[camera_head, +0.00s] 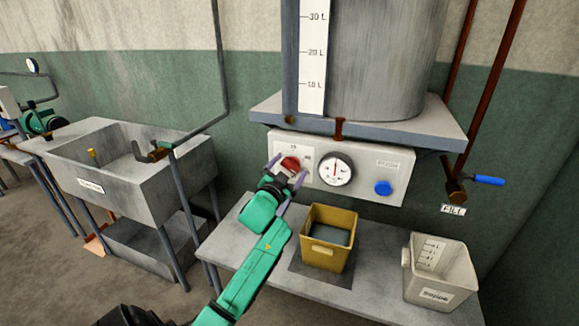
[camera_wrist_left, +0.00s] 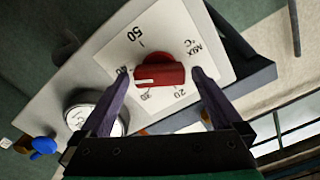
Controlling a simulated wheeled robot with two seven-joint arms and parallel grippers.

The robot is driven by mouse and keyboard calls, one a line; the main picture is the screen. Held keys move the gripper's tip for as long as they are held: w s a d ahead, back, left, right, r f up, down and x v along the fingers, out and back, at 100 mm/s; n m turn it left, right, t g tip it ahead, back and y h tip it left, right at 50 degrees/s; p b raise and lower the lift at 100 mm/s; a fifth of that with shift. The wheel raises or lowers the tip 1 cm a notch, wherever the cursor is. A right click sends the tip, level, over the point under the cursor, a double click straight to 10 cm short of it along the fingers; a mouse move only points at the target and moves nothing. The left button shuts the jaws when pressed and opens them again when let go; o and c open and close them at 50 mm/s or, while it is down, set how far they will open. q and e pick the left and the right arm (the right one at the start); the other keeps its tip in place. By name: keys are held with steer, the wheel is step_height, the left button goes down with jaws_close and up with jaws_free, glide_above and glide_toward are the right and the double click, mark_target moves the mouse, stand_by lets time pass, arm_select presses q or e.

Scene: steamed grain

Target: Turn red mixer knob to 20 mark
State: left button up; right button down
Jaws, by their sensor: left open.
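The red mixer knob (camera_head: 290,163) sits on a white dial plate at the left of the grey control panel. In the left wrist view the knob (camera_wrist_left: 160,72) is a red bar grip with a white mark near its left end, on the side of the 30. The 20 mark (camera_wrist_left: 180,93) is printed right of the 30, and 50 is at the upper left. My left gripper (camera_head: 289,169) is open, its purple fingers on either side of the knob. In the wrist view the fingertips of this gripper (camera_wrist_left: 160,74) appear apart from the knob; contact is unclear.
A round gauge (camera_head: 336,170) and blue button (camera_head: 383,188) are right of the knob. A yellow bin (camera_head: 328,258) and white measuring bin (camera_head: 436,285) stand on the bench below. A blue-handled fill valve (camera_head: 488,180) is at right; a sink (camera_head: 165,185) at left.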

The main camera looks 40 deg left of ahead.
arm_select(q)
steer(key=shift+w, duration=0.1)
steer(key=shift+c, duration=0.3)
steer(key=c, duration=1.2)
steer(key=shift+c, duration=0.2)
